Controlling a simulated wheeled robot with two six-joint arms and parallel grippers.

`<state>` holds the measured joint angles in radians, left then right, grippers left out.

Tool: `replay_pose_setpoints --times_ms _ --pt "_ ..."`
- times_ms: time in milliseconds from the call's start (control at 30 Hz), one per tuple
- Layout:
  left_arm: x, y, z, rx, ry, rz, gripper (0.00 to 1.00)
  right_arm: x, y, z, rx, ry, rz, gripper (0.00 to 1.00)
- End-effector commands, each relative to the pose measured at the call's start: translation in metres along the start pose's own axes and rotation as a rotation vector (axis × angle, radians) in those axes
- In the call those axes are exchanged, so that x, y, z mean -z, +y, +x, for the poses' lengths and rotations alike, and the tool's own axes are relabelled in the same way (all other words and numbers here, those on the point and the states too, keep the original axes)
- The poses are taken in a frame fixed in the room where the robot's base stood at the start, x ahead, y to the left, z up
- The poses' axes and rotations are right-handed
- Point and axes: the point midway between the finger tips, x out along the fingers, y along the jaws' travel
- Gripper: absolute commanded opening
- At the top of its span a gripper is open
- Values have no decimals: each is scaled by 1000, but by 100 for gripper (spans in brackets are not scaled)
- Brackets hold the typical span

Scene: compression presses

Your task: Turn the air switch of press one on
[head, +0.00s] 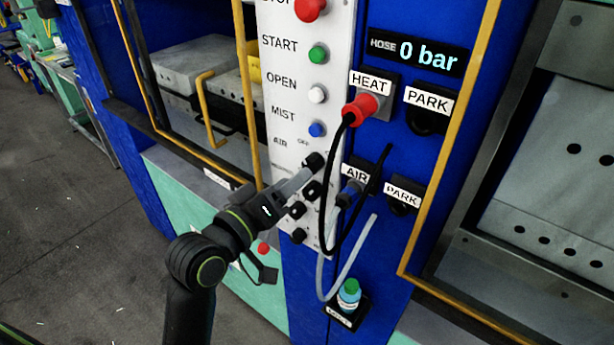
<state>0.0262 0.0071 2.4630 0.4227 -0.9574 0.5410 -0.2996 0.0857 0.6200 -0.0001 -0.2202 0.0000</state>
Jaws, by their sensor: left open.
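The white control panel (285,110) of the press carries a small AIR label (280,142) with a small OFF mark beside it. The air switch belongs to this row; my gripper largely covers the area, and I cannot make out its handle or setting. My left gripper (313,176) reaches up from the lower left, its fingers open at the panel just below the OFF mark. I cannot tell whether they touch the switch or stand around it. My right gripper is not in view.
A red plug (361,108) sits at HEAT and a blue plug (348,194) at AIR, with hoses hanging close right of my gripper. The hose display (417,53) reads 0 bar. A green-capped bottle (349,293) stands below. Yellow frames (449,140) flank the panel.

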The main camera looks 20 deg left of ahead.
Motion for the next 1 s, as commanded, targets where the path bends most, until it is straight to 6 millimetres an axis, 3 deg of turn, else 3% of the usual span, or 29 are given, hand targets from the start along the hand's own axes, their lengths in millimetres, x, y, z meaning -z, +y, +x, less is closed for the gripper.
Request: replay_pose_setpoints --times_ms 100,300,733,1000 --pt "2 2 23 2 -2 -4 52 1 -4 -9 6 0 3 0" --pt "1 1 47 1 -1 0 52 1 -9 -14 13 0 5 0" --pt "0 0 56 1 -1 1 52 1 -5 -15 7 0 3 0" --pt "0 0 56 1 -1 1 18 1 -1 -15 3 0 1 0"
